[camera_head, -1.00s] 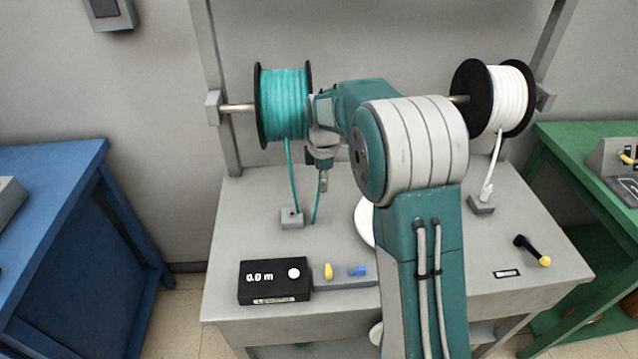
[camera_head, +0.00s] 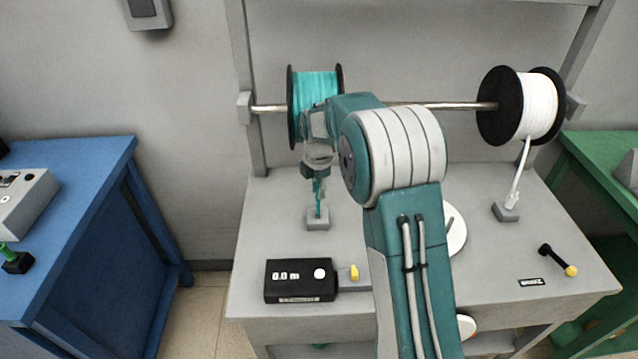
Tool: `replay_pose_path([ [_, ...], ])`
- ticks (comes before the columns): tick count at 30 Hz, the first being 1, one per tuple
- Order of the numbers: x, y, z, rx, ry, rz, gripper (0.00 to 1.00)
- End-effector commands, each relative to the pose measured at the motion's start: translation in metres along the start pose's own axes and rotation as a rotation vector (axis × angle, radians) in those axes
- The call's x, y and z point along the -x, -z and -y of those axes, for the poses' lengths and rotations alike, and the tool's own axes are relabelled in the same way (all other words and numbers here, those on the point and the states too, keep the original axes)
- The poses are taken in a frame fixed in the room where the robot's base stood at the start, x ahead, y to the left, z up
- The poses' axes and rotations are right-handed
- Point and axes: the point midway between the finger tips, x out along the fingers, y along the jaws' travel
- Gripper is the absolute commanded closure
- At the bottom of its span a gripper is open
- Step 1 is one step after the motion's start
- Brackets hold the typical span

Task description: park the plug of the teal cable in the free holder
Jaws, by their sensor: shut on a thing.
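The teal cable spool (camera_head: 315,93) hangs on the rod at the back left, partly hidden by my arm. My gripper (camera_head: 318,188) points down below the spool, shut on the plug of the teal cable. The plug is small and mostly hidden by the fingers. The teal cable (camera_head: 318,206) shows in a short stretch under the fingers. A grey holder block (camera_head: 318,222) stands on the bench directly below my gripper in the picture. Whether the plug touches the holder or is seated in it, I cannot tell.
A white cable spool (camera_head: 540,105) hangs at the right, its cable ending at another grey holder (camera_head: 506,213). A black meter box (camera_head: 300,281) and yellow switch (camera_head: 354,272) sit at the front. A black-and-yellow tool (camera_head: 558,260) lies at the right. My arm hides the bench's middle.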

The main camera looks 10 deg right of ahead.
Motion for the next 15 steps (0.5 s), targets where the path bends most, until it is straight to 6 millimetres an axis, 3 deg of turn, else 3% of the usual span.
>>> replay_pose_path([
  [6,-0.02,0.0,0.001,-0.001,0.002,-0.001,1.0],
  [15,-0.019,-0.002,0.002,-0.003,0.0,-0.002,1.0],
])
